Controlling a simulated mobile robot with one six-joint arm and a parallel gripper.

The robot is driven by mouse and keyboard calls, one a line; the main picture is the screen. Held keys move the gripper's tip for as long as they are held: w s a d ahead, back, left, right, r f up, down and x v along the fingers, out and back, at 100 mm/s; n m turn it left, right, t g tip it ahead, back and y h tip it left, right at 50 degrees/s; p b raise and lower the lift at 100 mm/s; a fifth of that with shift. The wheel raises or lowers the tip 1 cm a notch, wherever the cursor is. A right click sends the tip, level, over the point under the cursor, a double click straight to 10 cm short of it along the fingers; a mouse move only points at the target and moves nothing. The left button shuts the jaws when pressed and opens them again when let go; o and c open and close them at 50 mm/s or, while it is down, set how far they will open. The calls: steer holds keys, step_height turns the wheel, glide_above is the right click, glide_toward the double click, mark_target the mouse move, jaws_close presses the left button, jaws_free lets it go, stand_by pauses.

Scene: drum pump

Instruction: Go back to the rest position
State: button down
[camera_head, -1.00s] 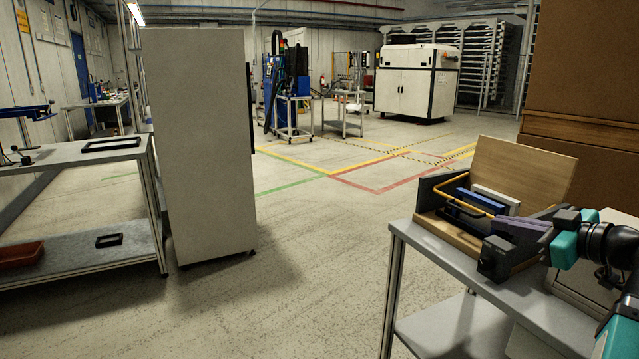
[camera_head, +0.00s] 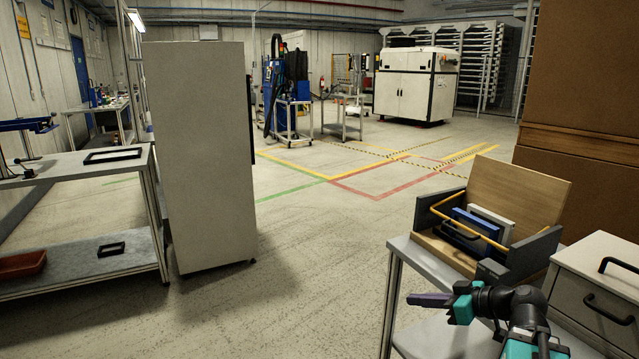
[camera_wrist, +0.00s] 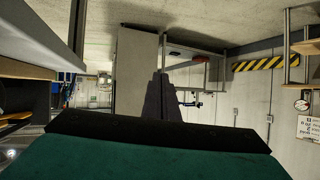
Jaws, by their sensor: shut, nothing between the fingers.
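My gripper (camera_head: 428,299) is at the lower right in the head view, with its purple-grey fingers pointing left. The fingers are together with nothing between them. It is beside the front of the grey table (camera_head: 408,246), apart from the wooden box. In the wrist view the closed fingers (camera_wrist: 160,98) stick up from the dark and teal gripper body, with the room appearing upside down behind them.
An open wooden box (camera_head: 520,190) with a yellow bar, a blue item (camera_head: 478,226) and a white item (camera_head: 493,221) stands on the table. A drawer cabinet (camera_head: 600,285) is to its right. A tall grey cabinet (camera_head: 200,155) stands left. The floor between is clear.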

steer(key=s+a+f+m+g+h+p, duration=0.1)
steer(key=s+a+f+g+p, duration=0.3)
steer(key=f, duration=0.5)
steer(key=s+a+f+g+p, duration=0.1)
steer(key=s+a+f+g, duration=0.1)
steer(key=s+a+f, duration=0.65)
steer(key=s+a+f+m+g+h+p, duration=0.1)
steer(key=s+a+f+g+p, duration=0.15)
steer(key=f, duration=0.85)
steer(key=s+f+m+g+h+p, duration=0.1)
steer(key=s+f+g+h+p, duration=0.1)
steer(key=s+f, duration=0.45)
steer(key=s+f+m+g+h+p, duration=0.1)
steer(key=s+f+g+h+p, duration=0.2)
steer(key=s, duration=0.7)
steer(key=s+d+f+m+h+b, duration=0.1)
steer(key=s+d+f+m+h, duration=0.1)
steer(key=d, duration=0.5)
step_height(320, 180, down, 3)
steer(key=s+m, duration=0.1)
steer(key=m, duration=0.1)
steer(key=shift+s+m+h, duration=0.3)
steer(key=shift+s, duration=0.1)
steer(key=c, duration=2.5)
jaws_free()
steer(key=shift+g, duration=0.25)
